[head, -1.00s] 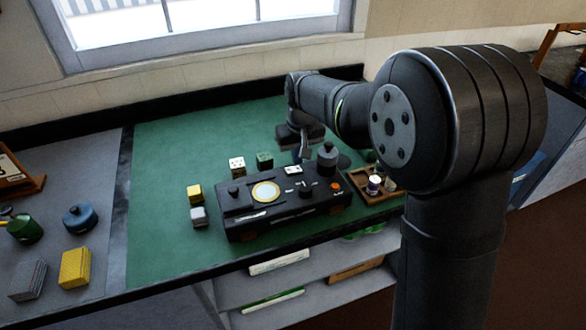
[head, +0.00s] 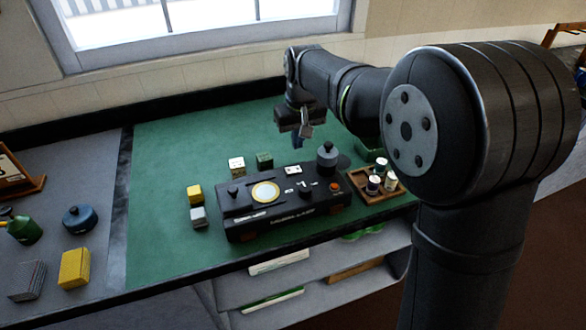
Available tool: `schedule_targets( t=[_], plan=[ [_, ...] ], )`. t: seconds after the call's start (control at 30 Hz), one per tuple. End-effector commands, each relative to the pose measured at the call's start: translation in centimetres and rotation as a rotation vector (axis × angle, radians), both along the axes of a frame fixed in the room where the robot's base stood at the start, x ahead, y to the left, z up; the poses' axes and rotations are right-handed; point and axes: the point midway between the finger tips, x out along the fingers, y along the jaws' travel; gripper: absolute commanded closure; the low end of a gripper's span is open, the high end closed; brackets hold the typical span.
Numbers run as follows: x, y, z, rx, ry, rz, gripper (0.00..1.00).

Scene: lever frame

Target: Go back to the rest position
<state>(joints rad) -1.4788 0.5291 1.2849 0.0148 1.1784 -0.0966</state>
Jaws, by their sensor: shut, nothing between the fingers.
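My gripper (head: 298,142) is in the air above the green mat, behind the black lever frame box, with its fingers pointing down. It is small in the picture; its fingers look closed, with nothing held. It is apart from the box and the things around it. The black lever frame box (head: 285,222) stands on the green mat (head: 160,250). It carries a round pale dial (head: 265,192), dark knobs and an orange button (head: 335,187).
White (head: 237,166), green (head: 264,160), yellow (head: 194,193) and grey (head: 198,216) blocks stand near the box. A dark lidded pot (head: 327,158) stands at its back right corner. A wooden tray (head: 366,195) holds small jars at right. The mat's left part is clear.

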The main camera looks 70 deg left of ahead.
Motion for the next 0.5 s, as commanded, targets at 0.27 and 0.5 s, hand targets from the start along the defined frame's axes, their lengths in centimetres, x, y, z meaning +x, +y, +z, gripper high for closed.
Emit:
schedule_targets(
  t=[0.27,0.5],
  plan=[
    [0.0,-0.1,-1.9,-0.003,0.0,0.0,1.0],
    [0.0,0.0,-5.4,-0.002,0.0,0.0,1.0]
  ],
)
